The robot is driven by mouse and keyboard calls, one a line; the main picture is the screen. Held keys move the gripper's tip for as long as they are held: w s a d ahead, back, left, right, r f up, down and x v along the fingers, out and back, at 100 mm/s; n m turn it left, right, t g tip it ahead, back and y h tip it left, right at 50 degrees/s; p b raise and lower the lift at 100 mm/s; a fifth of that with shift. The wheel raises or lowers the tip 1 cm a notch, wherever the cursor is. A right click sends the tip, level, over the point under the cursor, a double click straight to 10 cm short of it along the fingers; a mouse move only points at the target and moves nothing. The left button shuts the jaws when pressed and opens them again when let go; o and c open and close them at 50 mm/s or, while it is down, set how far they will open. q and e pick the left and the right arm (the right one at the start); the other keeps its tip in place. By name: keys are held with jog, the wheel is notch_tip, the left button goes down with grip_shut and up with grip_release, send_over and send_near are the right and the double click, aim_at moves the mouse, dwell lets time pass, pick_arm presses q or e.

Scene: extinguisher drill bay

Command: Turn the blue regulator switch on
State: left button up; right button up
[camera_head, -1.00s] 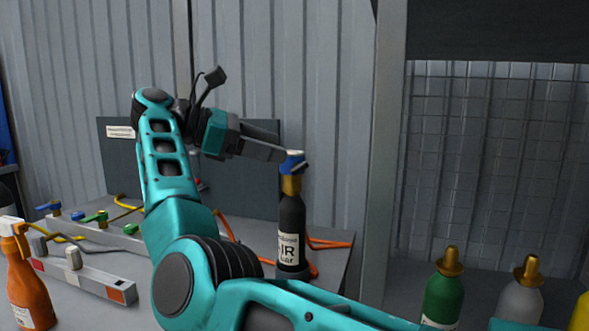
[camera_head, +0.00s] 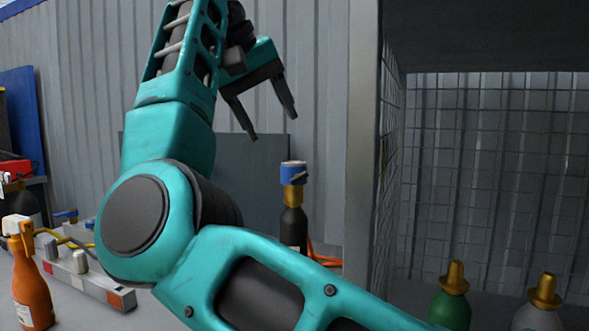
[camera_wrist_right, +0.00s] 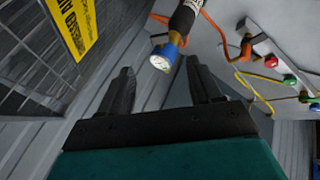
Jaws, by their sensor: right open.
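The blue regulator (camera_head: 292,173) sits on the brass neck of an upright black bottle (camera_head: 293,228). It has a pale round top, and a small dark lever shows at its right side; I cannot tell the switch's setting. My right gripper (camera_head: 272,126) is open and empty, above and a little left of the regulator, apart from it. In the right wrist view the regulator (camera_wrist_right: 164,56) shows between the two fingertips (camera_wrist_right: 160,67), beyond them. The bottle's lower part is hidden behind my right arm in the head view. My left gripper is not in view.
An orange spray bottle (camera_head: 31,285) stands at the left beside a grey power strip (camera_head: 92,284). A blue-handled valve (camera_head: 66,215) is behind. Orange hose lies near the black bottle.

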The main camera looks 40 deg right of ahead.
aim_at(299, 176)
jog(key=b+x, duration=0.1)
jog(key=x, duration=1)
jog(key=shift+f, duration=0.15)
jog(key=shift+d+f, duration=0.3)
jog(key=c, duration=1.1)
